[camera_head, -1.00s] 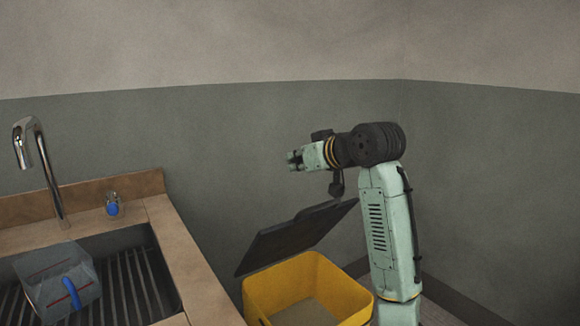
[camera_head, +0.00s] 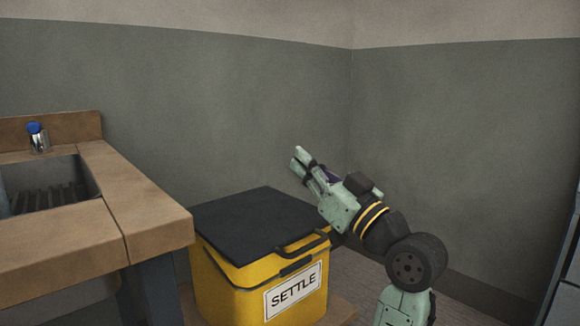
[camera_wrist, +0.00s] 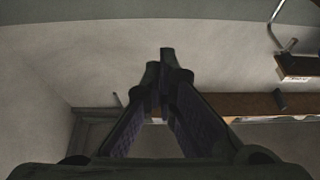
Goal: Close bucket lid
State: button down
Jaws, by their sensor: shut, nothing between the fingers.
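The yellow bucket (camera_head: 225,288) stands beside the sink counter in the head view, with a white SETTLE label on its front. Its dark lid (camera_head: 262,222) lies flat over the top, and the inside of the bucket is hidden. A black handle (camera_head: 300,244) shows at the lid's front edge. My gripper (camera_head: 298,158) is up in the air to the right of and above the lid, apart from it, pointing up and left. In the wrist view my gripper's fingers (camera_wrist: 163,62) meet at the tips with nothing between them. The bucket cannot be made out there.
The wooden counter (camera_head: 150,212) with the sink basin (camera_head: 35,190) stands close to the bucket's left. A small blue-topped bottle (camera_head: 38,138) sits at the counter's back. A dark cabinet edge (camera_head: 565,270) is at the far right. Grey walls close off the back.

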notch_tip(320, 180, down, 8)
jog(key=s+d+b, duration=0.2)
jog(key=b, duration=0.4)
jog(key=shift+r+t+y, duration=0.25)
jog(key=shift+t+y, duration=0.05)
